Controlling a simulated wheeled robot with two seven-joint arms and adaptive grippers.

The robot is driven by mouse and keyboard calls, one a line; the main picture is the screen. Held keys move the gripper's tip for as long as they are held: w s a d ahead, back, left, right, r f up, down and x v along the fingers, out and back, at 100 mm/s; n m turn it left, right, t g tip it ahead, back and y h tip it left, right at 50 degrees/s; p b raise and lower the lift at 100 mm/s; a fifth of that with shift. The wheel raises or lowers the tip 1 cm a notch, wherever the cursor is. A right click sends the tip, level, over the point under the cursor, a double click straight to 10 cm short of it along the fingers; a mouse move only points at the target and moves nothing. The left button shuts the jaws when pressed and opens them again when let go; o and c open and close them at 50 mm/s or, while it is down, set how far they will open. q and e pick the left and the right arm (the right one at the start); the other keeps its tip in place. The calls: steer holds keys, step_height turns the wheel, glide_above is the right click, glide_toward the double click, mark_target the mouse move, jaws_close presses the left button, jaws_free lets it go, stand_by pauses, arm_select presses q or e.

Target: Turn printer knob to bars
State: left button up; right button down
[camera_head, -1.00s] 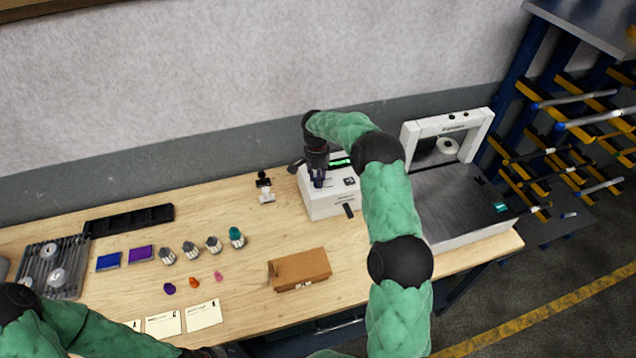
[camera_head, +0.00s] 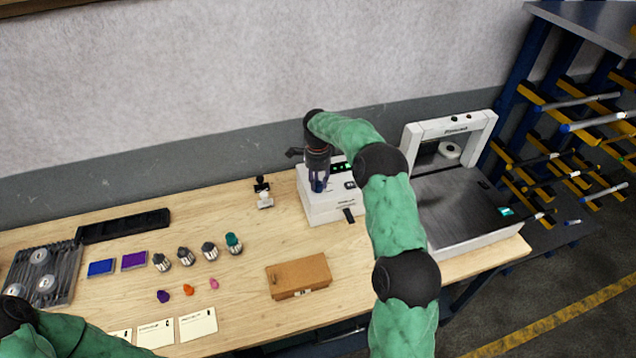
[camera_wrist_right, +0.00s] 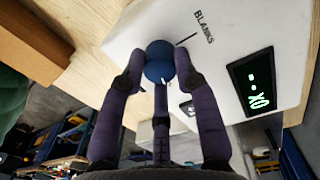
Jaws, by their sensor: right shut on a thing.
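The white label printer (camera_head: 325,207) stands at the back of the bench. My right gripper (camera_head: 318,187) reaches down onto its top from above. In the right wrist view, the fingers of my right gripper (camera_wrist_right: 160,80) are closed around a round blue knob (camera_wrist_right: 160,60) on the white printer face (camera_wrist_right: 150,25). The word BLANKS and a short black line are printed beside the knob. A dark display (camera_wrist_right: 257,84) shows green characters. I see no bars label; fingers and knob hide part of the face. My left arm shows at the lower left, its gripper outside the picture.
A larger white machine with a frame (camera_head: 465,215) stands right of the printer. Several capped knobs, coloured pieces, cards and a black tray (camera_head: 125,226) fill the left bench. A small stamp (camera_head: 264,195) stands left of the printer.

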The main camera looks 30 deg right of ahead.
mark_target(318, 182)
steer(key=shift+m, duration=1.6)
steer(key=c, duration=0.9)
jaws_free()
steer(key=r, duration=1.2)
steer(key=shift+w+d, duration=0.15)
steer(key=shift+w, duration=0.05)
